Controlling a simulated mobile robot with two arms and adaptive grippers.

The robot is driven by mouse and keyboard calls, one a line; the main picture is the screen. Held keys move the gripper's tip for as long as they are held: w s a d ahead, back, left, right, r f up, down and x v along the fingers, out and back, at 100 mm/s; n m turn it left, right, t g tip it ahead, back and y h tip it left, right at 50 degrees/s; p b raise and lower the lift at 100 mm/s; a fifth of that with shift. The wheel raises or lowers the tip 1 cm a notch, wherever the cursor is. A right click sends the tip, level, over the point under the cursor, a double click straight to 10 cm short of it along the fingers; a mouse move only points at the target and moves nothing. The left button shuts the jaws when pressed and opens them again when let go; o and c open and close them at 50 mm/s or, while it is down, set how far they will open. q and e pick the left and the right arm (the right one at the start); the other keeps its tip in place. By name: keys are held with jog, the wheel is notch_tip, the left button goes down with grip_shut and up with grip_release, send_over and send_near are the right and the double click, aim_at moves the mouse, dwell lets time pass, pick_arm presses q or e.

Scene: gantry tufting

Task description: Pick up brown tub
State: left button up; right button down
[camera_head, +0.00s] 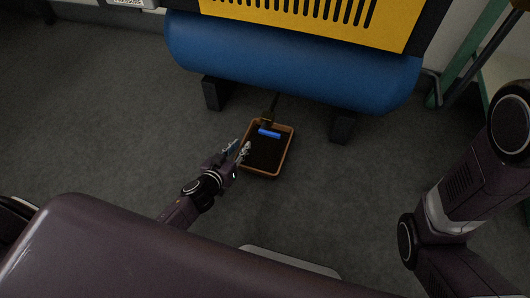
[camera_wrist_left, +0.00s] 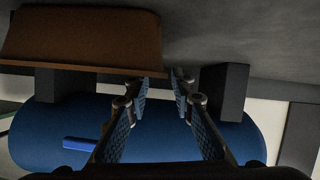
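The brown tub (camera_head: 249,172) is a shallow rectangular tray with a lighter rim and dark inside, on the floor before the blue tank. A blue bar (camera_head: 270,133) with a dark handle lies across its far end. My left gripper (camera_head: 238,148) is at the tub's left side, fingers apart. In the left wrist view the tub's wall (camera_wrist_left: 85,40) fills the upper left, and its edge reaches the gap between the open fingertips (camera_wrist_left: 159,82). I cannot tell whether they touch it. The blue bar also shows there (camera_wrist_left: 80,143). My right gripper is out of view.
The blue tank (camera_head: 290,65) stands on dark feet (camera_head: 214,93) just behind the tub, with a yellow slotted panel (camera_head: 300,15) above. A green frame (camera_head: 470,50) is at the upper right. The grey floor (camera_head: 110,120) left of the tub is clear.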

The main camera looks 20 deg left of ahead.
aim_at(246, 139)
pick_arm(q)
jog(key=b+x, duration=0.1)
jog(key=x, duration=0.1)
jog(key=b+x, duration=0.1)
jog(key=x, duration=0.2)
jog(key=shift+w+a, duration=0.1)
jog(key=shift+a, duration=0.05)
grip_shut()
jog(key=shift+r, duration=0.1)
